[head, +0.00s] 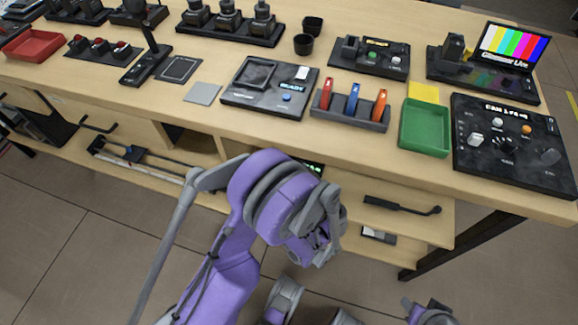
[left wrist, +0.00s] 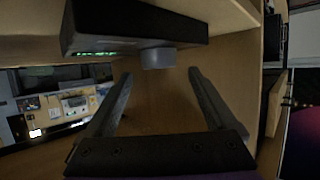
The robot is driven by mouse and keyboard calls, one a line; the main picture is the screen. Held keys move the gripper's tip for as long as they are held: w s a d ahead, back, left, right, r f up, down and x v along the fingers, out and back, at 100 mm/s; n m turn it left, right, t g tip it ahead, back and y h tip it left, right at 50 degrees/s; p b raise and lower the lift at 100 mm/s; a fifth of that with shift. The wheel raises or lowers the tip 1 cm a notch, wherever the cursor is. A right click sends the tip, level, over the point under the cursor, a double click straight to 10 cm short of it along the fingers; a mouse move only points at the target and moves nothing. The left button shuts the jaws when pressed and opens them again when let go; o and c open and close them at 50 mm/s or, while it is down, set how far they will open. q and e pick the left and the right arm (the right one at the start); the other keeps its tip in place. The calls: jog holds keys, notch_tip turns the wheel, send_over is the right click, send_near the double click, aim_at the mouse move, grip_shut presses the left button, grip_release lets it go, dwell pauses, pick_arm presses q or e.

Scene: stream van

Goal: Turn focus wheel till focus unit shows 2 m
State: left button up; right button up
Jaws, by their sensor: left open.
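In the left wrist view a black unit (left wrist: 135,25) with a small green display (left wrist: 95,53) is at the top, and a grey round wheel (left wrist: 158,58) sticks out of it. I take these for the focus unit and focus wheel. The display is too small and slanted to read. My left gripper (left wrist: 158,76) is open, with one finger on each side of the wheel in the picture; I see no contact. In the head view a sliver of dark unit with green digits (head: 312,166) shows below the desk edge, mostly covered by my purple left arm.
The desk (head: 210,120) carries a black console (head: 515,145), a green tray (head: 424,128) and a rack (head: 350,118) of coloured tools. Wooden panels surround the unit closely in the wrist view.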

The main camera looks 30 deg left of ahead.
pick_arm(q)
jog(key=x, duration=0.5)
jog(key=shift+b, duration=0.35)
